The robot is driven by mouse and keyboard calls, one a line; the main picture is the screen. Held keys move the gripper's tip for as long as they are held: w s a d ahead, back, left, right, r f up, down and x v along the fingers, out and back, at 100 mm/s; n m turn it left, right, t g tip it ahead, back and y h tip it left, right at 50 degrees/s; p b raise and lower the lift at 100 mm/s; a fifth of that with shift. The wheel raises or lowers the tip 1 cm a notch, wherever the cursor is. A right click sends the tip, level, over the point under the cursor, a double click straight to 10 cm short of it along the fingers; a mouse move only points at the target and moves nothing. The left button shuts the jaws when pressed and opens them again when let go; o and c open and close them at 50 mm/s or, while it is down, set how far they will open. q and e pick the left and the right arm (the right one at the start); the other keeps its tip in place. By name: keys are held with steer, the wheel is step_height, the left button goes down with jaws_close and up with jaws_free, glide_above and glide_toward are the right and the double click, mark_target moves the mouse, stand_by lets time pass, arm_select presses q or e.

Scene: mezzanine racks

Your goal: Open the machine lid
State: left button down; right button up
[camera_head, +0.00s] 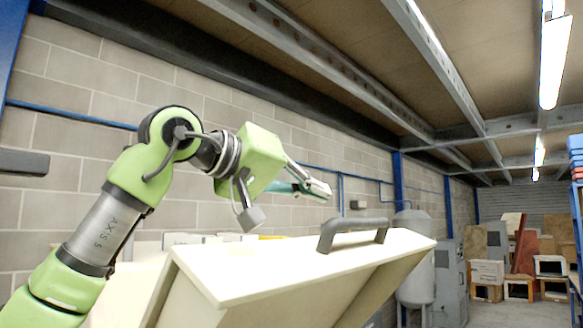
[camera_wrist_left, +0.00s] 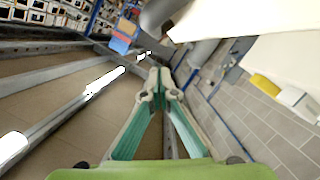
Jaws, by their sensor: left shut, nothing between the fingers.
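The machine lid (camera_head: 290,268) is a cream panel across the lower middle of the head view, its top face sloped and its near side panel showing below. A grey bar handle (camera_head: 352,228) stands on its upper face. My left gripper (camera_head: 322,189) is shut and empty, above and a little left of the handle, apart from it. In the left wrist view the closed fingertips (camera_wrist_left: 158,84) meet with nothing between them. The pale lid (camera_wrist_left: 245,25) fills the upper right there. How far the lid is raised is hard to tell. My right gripper is not in view.
A grey tank (camera_head: 414,262) and a grey cabinet (camera_head: 452,285) stand right of the lid. White boxes (camera_head: 180,239) lie behind it along the block wall (camera_head: 75,90). Crates and boards (camera_head: 505,265) are stacked far right. Steel ceiling beams run overhead; the air above the handle is clear.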

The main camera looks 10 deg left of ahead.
mark_target(371, 258)
arm_select(q)
steer(key=shift+s+d+f, duration=0.4)
steer(key=shift+f, duration=0.2)
steer(key=shift+s+d+f, duration=0.35)
steer(key=shift+d+f, duration=0.05)
steer(key=shift+f, duration=0.2)
steer(key=shift+s+d+f, duration=0.1)
steer(key=shift+s+f, duration=0.15)
steer(key=shift+w+f, duration=0.1)
steer(key=shift+w, duration=0.05)
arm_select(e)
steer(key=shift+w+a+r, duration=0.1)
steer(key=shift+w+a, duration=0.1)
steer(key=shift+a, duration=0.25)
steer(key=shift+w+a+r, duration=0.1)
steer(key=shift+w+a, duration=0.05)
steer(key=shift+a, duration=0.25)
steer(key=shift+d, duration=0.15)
